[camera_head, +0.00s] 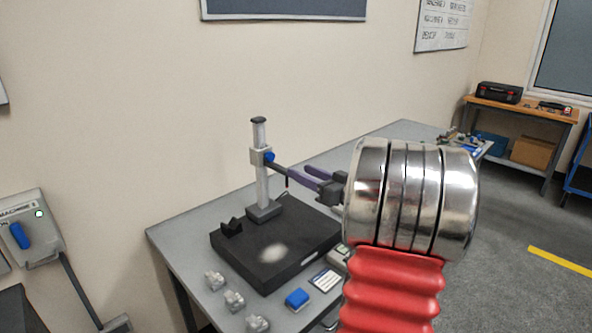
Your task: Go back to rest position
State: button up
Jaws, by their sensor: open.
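My gripper (303,174) shows in the head view at the middle of the picture, with dark purple fingers pointing left. It is open, and I see nothing held between the fingers. It is above the right part of a black plate (277,255), close to the horizontal arm of a measuring stand (262,185). I cannot tell whether the fingers touch that arm. The silver and red links of my arm fill the right centre and hide part of the table.
The grey table (180,235) carries several small metal parts (234,300), a blue block (297,298) and a white card (326,279) in front of the plate. A wall box (35,225) with a blue handle is at left. A wooden bench (525,111) stands far right, beyond open floor.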

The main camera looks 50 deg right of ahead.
jog(key=shift+s, duration=0.3)
dwell(0.5)
